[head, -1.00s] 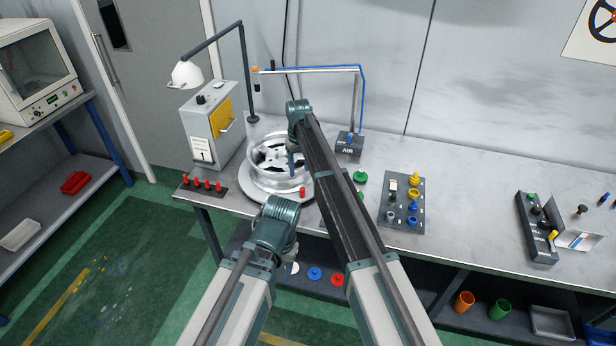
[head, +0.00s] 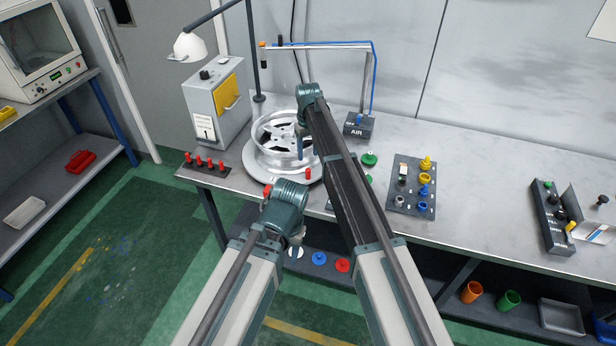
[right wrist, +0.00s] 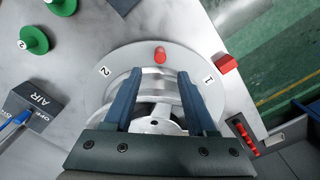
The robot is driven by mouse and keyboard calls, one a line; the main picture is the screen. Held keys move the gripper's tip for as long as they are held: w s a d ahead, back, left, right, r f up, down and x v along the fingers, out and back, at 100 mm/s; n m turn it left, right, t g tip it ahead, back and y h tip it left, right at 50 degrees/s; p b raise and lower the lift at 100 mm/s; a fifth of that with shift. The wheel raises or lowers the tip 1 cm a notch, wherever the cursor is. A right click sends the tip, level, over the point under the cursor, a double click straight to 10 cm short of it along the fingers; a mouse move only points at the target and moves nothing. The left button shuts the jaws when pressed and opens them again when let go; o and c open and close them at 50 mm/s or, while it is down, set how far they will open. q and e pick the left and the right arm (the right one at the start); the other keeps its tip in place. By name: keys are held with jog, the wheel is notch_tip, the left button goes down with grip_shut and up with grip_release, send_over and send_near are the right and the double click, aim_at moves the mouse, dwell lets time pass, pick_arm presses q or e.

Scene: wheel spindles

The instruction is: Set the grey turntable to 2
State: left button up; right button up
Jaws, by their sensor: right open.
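The grey turntable (head: 254,168) is a round plate on the bench, with a silver wheel (head: 262,128) lying on it. In the right wrist view its rim (right wrist: 128,60) carries a 2 label (right wrist: 105,72) on the left and a 1 label (right wrist: 209,79) on the right. A red peg (right wrist: 160,55) stands on the rim between them; the peg also shows in the head view (head: 308,173). A red block (right wrist: 225,63) sits beside the rim, nearest the 1. My right gripper (right wrist: 158,74) is open over the wheel, fingers toward the peg. My left gripper (head: 297,238) is low in front of the bench, its jaws unclear.
A grey box with a yellow door (head: 218,105) and a lamp (head: 189,46) stand behind left. Red pegs in a rack (head: 207,166) are at the left edge. The AIR box (head: 359,126), green knobs (head: 369,159) and a parts board (head: 412,190) lie to the right.

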aim_at(308, 170)
notch_tip(308, 170, down, 10)
jog(key=b, duration=0.8)
jog(key=shift+r, duration=0.2)
grip_shut()
dwell(0.8)
